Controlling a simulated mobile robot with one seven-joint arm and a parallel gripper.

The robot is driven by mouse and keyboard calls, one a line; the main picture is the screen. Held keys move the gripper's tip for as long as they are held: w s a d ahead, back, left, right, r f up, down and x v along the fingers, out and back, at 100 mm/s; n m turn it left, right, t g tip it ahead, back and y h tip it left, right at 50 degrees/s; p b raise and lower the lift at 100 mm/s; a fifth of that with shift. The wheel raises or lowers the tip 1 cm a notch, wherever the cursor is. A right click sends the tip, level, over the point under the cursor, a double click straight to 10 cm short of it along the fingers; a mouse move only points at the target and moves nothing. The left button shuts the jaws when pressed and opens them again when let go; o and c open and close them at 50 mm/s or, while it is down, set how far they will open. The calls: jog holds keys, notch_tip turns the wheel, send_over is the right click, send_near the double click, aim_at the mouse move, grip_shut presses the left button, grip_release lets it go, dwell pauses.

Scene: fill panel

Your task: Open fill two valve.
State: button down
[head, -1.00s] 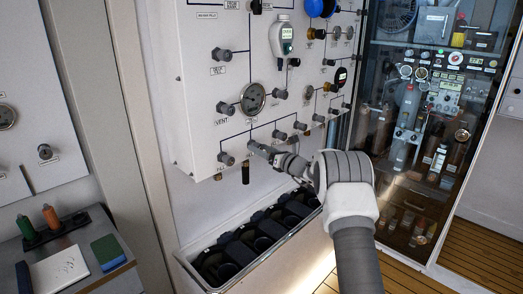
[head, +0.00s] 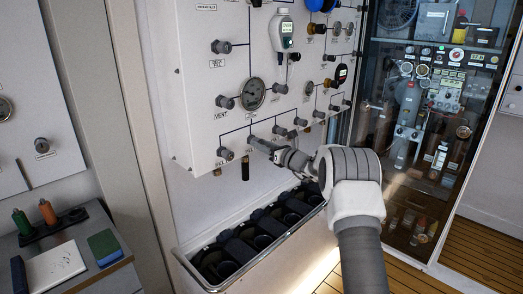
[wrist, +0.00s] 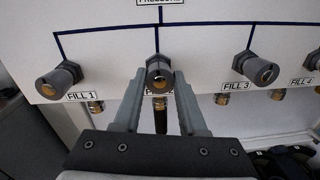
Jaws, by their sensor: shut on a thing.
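The fill two valve is a grey round knob (wrist: 159,74) with a brass centre, in the middle of the wrist view under a blue line. Its label is mostly hidden behind my gripper. My gripper (wrist: 159,82) has one finger on each side of this knob and is shut on it. In the head view my gripper (head: 268,150) reaches the lower row of knobs on the white panel (head: 200,120), and the held knob is largely hidden there.
The fill 1 knob (wrist: 58,82) is to the left and the fill 3 knob (wrist: 256,68) to the right, both close. Brass fittings hang below. A bin of black holders (head: 185,258) stands under the panel. A glass cabinet (head: 430,120) is at the right.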

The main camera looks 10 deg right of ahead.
jog(key=shift+m+g+y+b, duration=0.35)
jog(key=shift+m+b, duration=5)
jog(key=shift+m, duration=3.35)
jog(key=shift+m+g+y+b, duration=0.15)
jog(key=shift+m+y+b, duration=0.3)
jog(key=shift+m+b, duration=6.6)
jog(key=m+p, duration=0.3)
jog(key=shift+c, duration=2.4)
grip_release()
